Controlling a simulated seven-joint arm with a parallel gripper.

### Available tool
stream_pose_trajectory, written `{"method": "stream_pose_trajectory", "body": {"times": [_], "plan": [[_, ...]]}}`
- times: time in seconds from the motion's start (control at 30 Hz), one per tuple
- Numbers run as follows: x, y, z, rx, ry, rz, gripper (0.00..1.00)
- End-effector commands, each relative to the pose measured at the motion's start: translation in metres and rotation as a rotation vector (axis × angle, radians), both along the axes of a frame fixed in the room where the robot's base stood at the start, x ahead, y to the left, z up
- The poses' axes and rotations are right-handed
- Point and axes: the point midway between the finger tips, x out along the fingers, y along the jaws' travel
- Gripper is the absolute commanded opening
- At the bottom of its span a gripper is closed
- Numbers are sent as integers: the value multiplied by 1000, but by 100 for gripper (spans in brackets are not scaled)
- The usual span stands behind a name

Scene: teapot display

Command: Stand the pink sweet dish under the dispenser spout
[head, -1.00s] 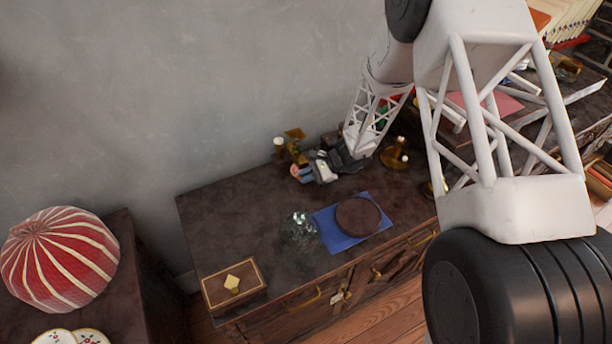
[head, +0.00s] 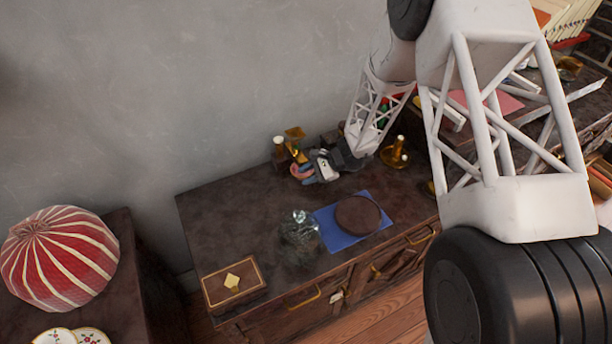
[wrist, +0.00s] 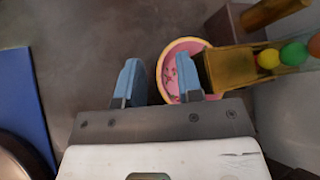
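The pink sweet dish (wrist: 176,55), with a pale yellow rim and small red marks inside, sits on the dark cabinet top. In the wrist view the brass dispenser spout (wrist: 228,72) reaches over the right part of the dish. My gripper (wrist: 158,72) has its blue fingers apart. The right finger is over the inside of the dish and the left one is outside, with the left rim between them and visible gaps on both sides. In the head view the dish (head: 297,170) shows as a small pink patch beside my gripper (head: 307,176), by the brass dispenser (head: 295,134).
Coloured balls (wrist: 294,54) lie right of the spout. A blue mat (head: 330,236) with a round brown board (head: 358,215) lies in front. Nearby are a clear glass object (head: 300,230) and a dark box (head: 233,284).

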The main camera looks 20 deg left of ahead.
Motion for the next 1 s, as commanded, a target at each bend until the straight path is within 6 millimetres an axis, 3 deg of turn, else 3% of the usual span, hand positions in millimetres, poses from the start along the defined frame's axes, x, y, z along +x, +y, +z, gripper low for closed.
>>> {"method": "stream_pose_trajectory", "body": {"times": [0.6,1.0], "plan": [[22,-52,38,1,-2,-1,40],[23,-56,40,1,0,-1,40]]}}
